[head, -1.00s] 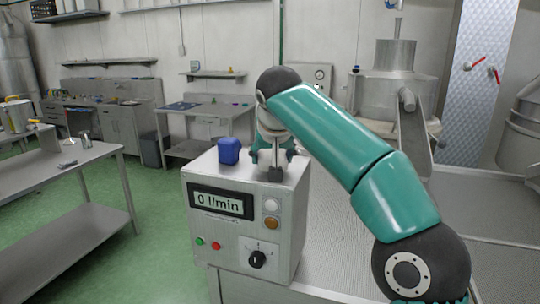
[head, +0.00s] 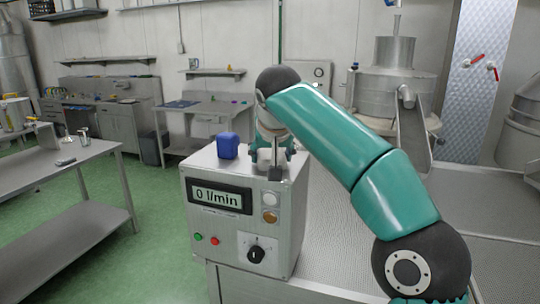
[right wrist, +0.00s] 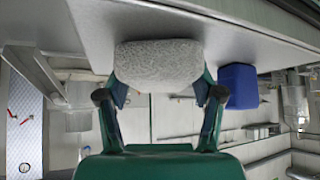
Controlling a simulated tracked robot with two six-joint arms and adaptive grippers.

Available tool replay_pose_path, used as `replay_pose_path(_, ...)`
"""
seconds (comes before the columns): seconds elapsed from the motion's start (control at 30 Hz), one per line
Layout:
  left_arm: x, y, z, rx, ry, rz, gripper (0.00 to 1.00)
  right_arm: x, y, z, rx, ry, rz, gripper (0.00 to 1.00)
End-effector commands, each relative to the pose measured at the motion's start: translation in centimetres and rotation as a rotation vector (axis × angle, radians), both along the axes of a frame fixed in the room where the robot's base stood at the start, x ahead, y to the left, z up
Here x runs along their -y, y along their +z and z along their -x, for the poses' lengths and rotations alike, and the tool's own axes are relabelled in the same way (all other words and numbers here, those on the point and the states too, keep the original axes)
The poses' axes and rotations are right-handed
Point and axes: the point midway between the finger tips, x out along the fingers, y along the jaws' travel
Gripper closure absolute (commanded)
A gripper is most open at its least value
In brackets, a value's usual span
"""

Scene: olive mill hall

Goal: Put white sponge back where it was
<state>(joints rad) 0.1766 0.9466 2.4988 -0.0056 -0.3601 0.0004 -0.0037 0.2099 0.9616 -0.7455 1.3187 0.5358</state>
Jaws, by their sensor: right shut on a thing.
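The white sponge (right wrist: 158,62) looks pale grey and speckled in the right wrist view. My right gripper (right wrist: 160,80) is shut on it, with one finger at each side. A blue block (head: 228,146) stands on the box to the left of the gripper. My left gripper is not in view.
The control box has a "0 l/min" display (head: 220,197), buttons and a black knob (head: 256,254). A ribbed metal surface (head: 340,245) lies to its right. A steel table (head: 75,155) stands at the left, with open green floor between.

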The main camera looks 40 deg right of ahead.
Motion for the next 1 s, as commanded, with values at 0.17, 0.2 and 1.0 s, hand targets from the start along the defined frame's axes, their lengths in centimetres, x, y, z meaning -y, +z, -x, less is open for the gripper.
replay_pose_path(0.17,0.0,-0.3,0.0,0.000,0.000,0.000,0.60,0.0,-0.4,0.0,0.001,0.000,0.001,0.32)
replay_pose_path(0.2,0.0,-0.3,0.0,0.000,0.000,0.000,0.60,0.0,-0.3,0.0,0.001,-0.001,0.000,0.25)
replay_pose_path(1.0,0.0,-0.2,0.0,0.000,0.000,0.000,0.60,-1.7,2.6,1.9,0.005,0.004,0.000,0.04)
